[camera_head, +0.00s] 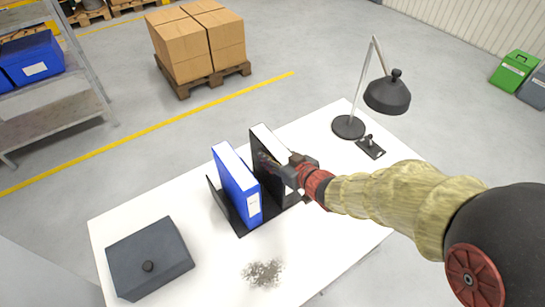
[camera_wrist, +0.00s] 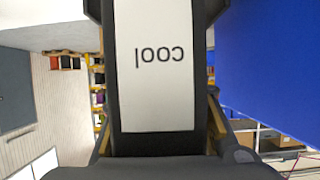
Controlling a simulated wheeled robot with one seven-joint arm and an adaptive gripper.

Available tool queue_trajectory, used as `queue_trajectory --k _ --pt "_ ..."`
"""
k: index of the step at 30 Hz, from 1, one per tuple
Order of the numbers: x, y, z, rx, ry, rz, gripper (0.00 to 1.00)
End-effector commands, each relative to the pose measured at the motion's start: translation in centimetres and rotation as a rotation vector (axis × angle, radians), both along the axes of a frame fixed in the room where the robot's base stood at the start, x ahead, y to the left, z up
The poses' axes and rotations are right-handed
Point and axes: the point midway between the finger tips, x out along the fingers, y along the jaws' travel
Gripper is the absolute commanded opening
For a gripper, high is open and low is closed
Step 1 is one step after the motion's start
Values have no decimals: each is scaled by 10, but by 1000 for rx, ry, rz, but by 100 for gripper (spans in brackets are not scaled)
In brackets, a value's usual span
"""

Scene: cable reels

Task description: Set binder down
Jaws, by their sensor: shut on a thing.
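A black binder (camera_head: 270,143) with white page edges stands upright on the white table (camera_head: 195,205), to the right of the blue binder (camera_head: 238,187). My gripper (camera_head: 284,172) is shut on the black binder at its spine side. In the wrist view the spine label (camera_wrist: 155,65) fills the middle and its word "cool" appears upside down. The blue binder (camera_wrist: 265,60) fills the right side there, with a gap between. A dark rack (camera_head: 223,206) holds the blue binder. The foot of the black binder is partly hidden, so I cannot tell whether it rests on the rack.
A dark grey box with a round knob (camera_head: 150,260) lies at the table's left. A grey shredded pile (camera_head: 262,272) is near the front edge. A black desk lamp (camera_head: 386,95) and a small dark device (camera_head: 370,147) stand at the back right.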

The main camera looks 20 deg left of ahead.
Motion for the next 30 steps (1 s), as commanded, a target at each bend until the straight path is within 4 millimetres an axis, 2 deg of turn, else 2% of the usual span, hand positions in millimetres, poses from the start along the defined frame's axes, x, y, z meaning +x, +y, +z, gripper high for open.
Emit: queue_trajectory --k 12,13,22,30 --pt "1 1 -4 4 -6 -1 0" --pt "1 0 -6 2 -2 -1 39" --pt "1 0 -5 2 -4 -1 56" --pt "1 0 -5 2 -4 -1 57"
